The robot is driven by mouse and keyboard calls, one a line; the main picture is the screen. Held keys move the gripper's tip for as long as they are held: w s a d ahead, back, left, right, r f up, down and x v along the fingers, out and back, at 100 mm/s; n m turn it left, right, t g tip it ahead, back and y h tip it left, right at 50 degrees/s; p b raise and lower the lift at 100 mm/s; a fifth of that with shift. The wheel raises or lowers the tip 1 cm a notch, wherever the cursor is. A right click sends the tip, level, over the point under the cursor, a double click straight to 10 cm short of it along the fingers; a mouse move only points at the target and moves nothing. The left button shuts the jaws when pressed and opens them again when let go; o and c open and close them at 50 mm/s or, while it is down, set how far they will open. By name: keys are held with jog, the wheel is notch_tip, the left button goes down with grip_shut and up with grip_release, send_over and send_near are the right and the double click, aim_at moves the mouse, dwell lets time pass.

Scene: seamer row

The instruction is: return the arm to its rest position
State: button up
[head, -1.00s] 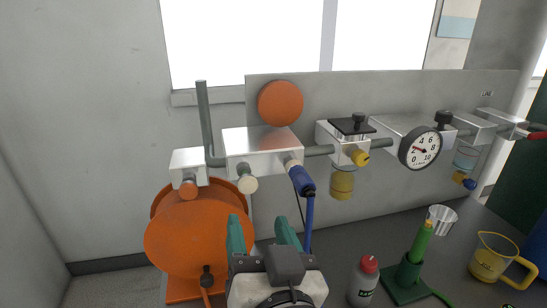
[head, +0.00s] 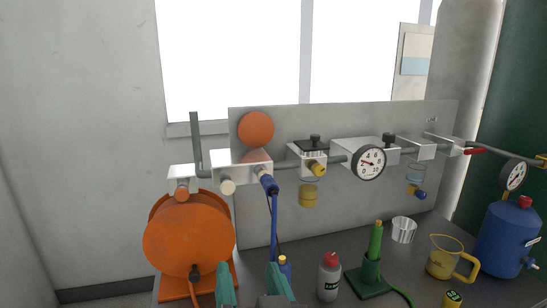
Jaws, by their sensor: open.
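My gripper (head: 254,284) shows at the bottom of the head view, its two green fingers pointing up and apart. It is open and nothing shows between the fingers. Its lower part is cut off by the picture edge. It is in front of the bench, below the blue connector (head: 268,185) that hangs with its blue hose (head: 275,225) from the pipe line.
An orange hose reel (head: 187,240) stands left of my gripper. To the right are a red-capped bottle (head: 329,277), a green holder (head: 370,279), a yellow jug (head: 447,262) and a blue tank (head: 507,240). A gauge (head: 368,162) is on the panel behind.

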jog(key=s+d+f+g+h, duration=0.1)
jog(key=d+f+g+h, duration=0.25)
jog(key=d+f, duration=0.75)
jog(key=s+d+f+g+h, duration=0.2)
jog(key=d+f+g, duration=0.2)
jog(key=d+f, duration=0.65)
jog(key=s+d+f+g, duration=0.4)
jog(key=s+f, duration=0.5)
jog(key=s, duration=0.1)
jog(key=s+d+f+g, duration=0.4)
jog(key=s+f, duration=0.4)
jog(key=s, duration=0.2)
jog(key=shift+s+d+f+m+g, duration=0.3)
jog(key=shift+s+d+f+g, duration=0.05)
jog(key=shift+s+f+g, duration=0.1)
